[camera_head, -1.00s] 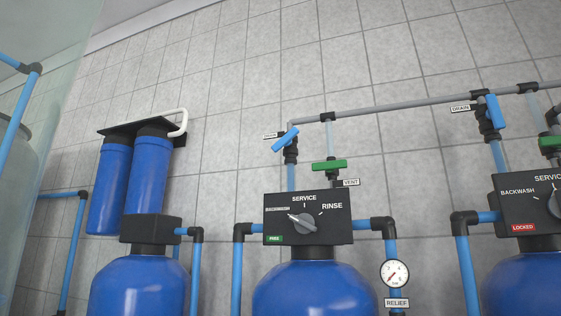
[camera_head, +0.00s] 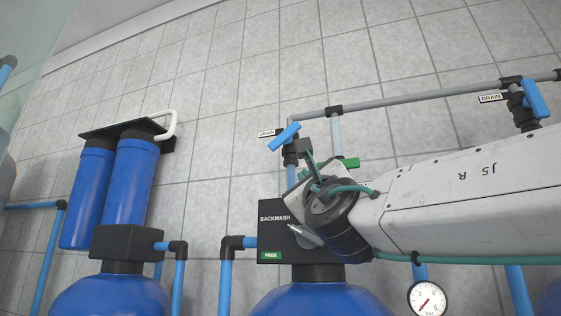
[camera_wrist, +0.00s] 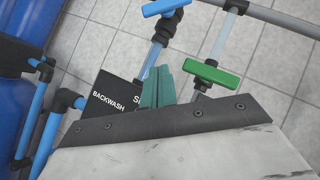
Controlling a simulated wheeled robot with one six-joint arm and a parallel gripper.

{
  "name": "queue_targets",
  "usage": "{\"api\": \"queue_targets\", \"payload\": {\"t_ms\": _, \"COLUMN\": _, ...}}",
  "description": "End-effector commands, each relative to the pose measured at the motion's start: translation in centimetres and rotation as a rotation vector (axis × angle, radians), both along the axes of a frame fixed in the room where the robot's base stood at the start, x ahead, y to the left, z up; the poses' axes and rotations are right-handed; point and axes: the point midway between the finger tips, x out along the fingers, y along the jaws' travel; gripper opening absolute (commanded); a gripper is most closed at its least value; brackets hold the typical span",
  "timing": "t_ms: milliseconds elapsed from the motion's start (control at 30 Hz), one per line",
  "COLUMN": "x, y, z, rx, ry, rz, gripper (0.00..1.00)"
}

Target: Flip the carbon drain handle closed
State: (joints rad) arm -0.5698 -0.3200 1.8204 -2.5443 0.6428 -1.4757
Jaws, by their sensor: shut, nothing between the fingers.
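A blue drain handle (camera_head: 284,136) sits on a dark valve above the middle tank, beside a DRAIN label. It is tilted, its right end higher in the head view. The word carbon is not readable. The handle also shows at the top of the wrist view (camera_wrist: 164,7). My gripper's teal fingers (camera_wrist: 158,86) are shut and empty, below the blue handle in the wrist view and apart from it. In the head view my wrist hides most of the gripper, which is just below and right of the handle.
A green vent handle (camera_wrist: 212,73) is close to the right of my fingers. The black control panel (camera_head: 272,232) is partly hidden by my arm. A grey pipe (camera_head: 420,97) runs above. Another blue drain handle (camera_head: 536,98) is at the far right. Blue filters (camera_head: 130,180) stand left.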

Motion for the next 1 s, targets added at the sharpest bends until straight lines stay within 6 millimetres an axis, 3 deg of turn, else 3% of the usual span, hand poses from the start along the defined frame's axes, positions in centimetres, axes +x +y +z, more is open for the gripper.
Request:
{"api": "queue_targets", "payload": {"t_ms": 100, "x": 0.1, "y": 1.3, "z": 0.8, "rx": -0.062, "ry": -0.026, "rz": -0.001, "gripper": 0.0}}
{"api": "queue_targets", "payload": {"t_ms": 267, "x": 1.8, "y": 1.6, "z": 1.9, "rx": -0.069, "ry": -0.028, "rz": -0.005, "gripper": 0.0}}
{"api": "queue_targets", "payload": {"t_ms": 633, "x": 8.2, "y": 2.7, "z": 6.2, "rx": -0.065, "ry": -0.027, "rz": -0.006, "gripper": 0.0}}
{"api": "queue_targets", "payload": {"t_ms": 800, "x": 8.5, "y": 4.2, "z": 8.3, "rx": -0.064, "ry": -0.027, "rz": -0.003, "gripper": 0.0}}
{"api": "queue_targets", "payload": {"t_ms": 1000, "x": 8.7, "y": 4.9, "z": 9.3, "rx": -0.064, "ry": -0.028, "rz": -0.004, "gripper": 0.0}}
